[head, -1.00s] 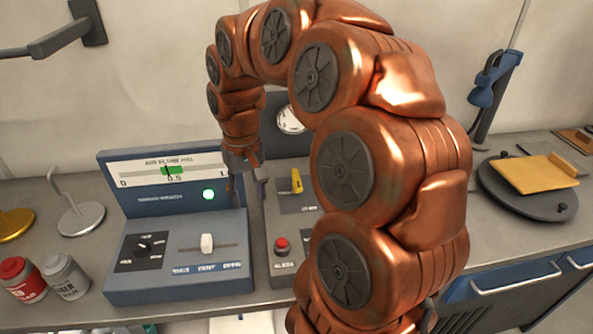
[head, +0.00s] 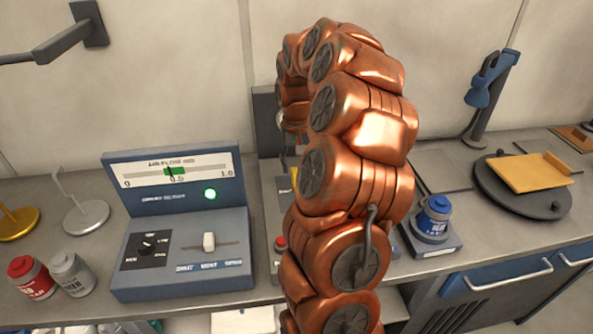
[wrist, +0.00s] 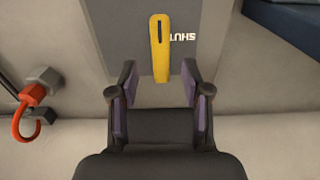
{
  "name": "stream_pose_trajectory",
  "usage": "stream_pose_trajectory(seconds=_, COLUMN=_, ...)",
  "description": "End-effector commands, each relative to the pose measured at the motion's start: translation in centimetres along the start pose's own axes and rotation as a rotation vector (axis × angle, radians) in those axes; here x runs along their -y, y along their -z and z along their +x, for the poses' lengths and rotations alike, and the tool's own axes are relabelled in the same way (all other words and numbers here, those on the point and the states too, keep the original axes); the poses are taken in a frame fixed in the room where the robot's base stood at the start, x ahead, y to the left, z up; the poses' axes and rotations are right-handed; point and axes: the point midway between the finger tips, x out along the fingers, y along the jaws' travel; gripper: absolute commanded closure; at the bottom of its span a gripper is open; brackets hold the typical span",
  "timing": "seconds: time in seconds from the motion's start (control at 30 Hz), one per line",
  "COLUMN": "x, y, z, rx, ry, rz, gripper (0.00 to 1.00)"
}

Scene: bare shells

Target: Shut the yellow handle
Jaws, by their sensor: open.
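The yellow handle (wrist: 159,48) is in the wrist view on a grey panel (wrist: 118,38), beside printed letters reading "SHUT". It points toward my gripper, its near end roughly level with the fingertips and centred between them. My gripper (wrist: 158,82) is open, one finger on each side, with a gap to the handle on both sides. I cannot tell how far above the panel the fingers are. In the head view only a small part of the yellow handle (head: 294,178) shows; my copper arm hides the rest of it and my gripper.
A blue console (head: 180,252) with a slider and lit green lamp stands left of my arm. A blue-lidded jar (head: 433,217) sits on a small stand at right. A red hook (wrist: 27,115) is left in the wrist view. A round dark plate (head: 500,200) stands far right.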

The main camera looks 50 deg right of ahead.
Motion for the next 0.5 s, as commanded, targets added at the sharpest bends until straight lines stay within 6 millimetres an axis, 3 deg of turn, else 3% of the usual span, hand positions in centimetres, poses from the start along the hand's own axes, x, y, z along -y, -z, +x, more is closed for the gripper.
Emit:
stream_pose_trajectory(seconds=0.3, x=0.0, y=-0.1, z=3.3, rx=0.003, ry=0.000, rz=0.000, gripper=0.52)
stream_pose_trajectory(seconds=0.5, x=0.0, y=-0.1, z=3.9, rx=0.000, ry=0.001, rz=0.000, gripper=0.52)
